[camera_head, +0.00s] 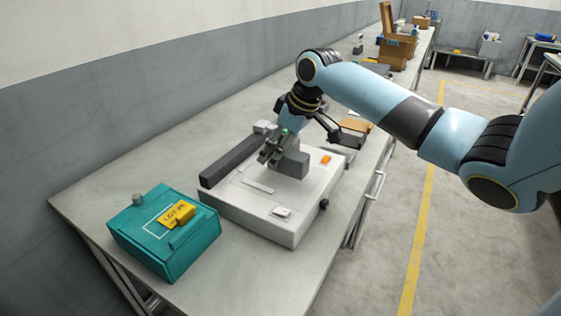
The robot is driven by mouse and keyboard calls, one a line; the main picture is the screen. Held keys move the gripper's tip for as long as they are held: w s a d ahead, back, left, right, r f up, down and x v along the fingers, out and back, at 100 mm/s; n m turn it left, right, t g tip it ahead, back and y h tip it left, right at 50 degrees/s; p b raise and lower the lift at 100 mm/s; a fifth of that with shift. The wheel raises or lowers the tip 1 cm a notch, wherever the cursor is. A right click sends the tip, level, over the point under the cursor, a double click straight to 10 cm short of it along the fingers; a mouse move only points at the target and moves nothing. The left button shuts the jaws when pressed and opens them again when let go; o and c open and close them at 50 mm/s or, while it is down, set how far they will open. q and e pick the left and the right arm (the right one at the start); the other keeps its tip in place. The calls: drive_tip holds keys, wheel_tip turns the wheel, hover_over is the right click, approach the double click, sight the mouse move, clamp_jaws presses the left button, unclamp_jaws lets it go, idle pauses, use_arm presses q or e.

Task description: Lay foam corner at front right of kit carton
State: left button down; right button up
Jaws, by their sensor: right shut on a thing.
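My right gripper (269,156) is low over a flat white box-like unit (262,224) on the bench. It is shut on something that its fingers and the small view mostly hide. A dark grey block (293,164) is right beside the fingers, on or just above the white top. I cannot tell whether this block is the foam corner or whether it is what the gripper holds. An open brown carton (397,48), possibly the kit carton, stands far down the bench with its flap up. My left gripper is not in view.
A teal case (165,250) with a yellow item (177,215) on it stands at the near left. A long dark bar (232,160) lies along the white unit's left side. Brown flat items (356,125) lie behind. The near bench corner is clear.

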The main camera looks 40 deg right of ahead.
wheel_tip(320, 180, down, 4)
drive_tip(key=o, duration=0.8)
drive_tip(key=shift+r, duration=0.1)
